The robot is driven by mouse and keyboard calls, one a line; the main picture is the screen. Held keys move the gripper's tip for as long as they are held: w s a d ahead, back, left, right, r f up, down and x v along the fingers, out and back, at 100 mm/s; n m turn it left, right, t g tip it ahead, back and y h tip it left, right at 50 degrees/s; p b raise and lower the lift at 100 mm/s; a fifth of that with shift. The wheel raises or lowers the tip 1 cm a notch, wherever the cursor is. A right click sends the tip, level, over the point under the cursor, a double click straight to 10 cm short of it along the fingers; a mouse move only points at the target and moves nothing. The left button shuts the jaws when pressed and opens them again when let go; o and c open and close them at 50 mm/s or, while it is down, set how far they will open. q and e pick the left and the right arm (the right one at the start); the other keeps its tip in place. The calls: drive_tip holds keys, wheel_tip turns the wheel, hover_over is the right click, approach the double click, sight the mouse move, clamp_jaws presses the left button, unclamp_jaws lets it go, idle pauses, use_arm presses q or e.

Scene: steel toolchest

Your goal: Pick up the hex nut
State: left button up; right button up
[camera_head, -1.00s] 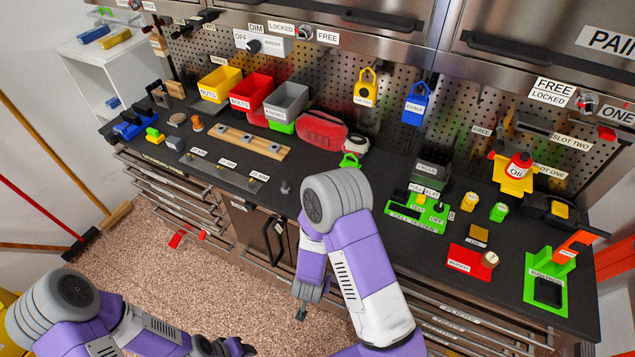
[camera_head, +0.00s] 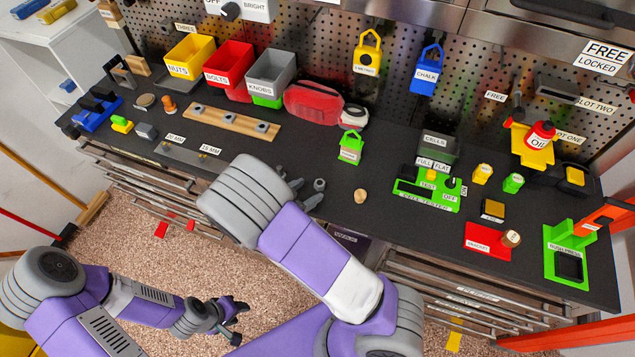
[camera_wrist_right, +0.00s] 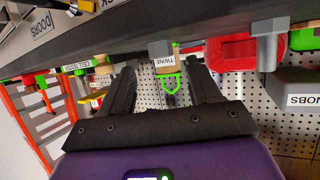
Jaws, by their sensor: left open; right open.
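A small grey piece (camera_head: 319,184) that looks like the hex nut stands near the counter's front edge. My right gripper (camera_head: 304,193) is open and low at that edge, just beside this piece; part of it is hidden behind my forearm. In the right wrist view, which is upside down, the open fingers (camera_wrist_right: 162,88) point toward the counter, with a small grey block (camera_wrist_right: 160,48) ahead between them. I cannot tell surely that this is the nut. Nothing is held. My left gripper (camera_head: 235,318) is open and empty over the floor at lower left.
A wooden board (camera_head: 218,117) with grey pieces lies behind. The green twine holder (camera_head: 350,148) stands behind the gripper, and a round tan piece (camera_head: 360,196) lies to its right. A grey post (camera_wrist_right: 265,45) stands beside the fingers in the wrist view. The cell tester (camera_head: 428,192) is further right.

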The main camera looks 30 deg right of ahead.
sight(318, 184)
drive_tip(key=x, duration=0.5)
drive_tip(key=shift+b, duration=0.35)
drive_tip(key=shift+r, duration=0.1)
clamp_jaws()
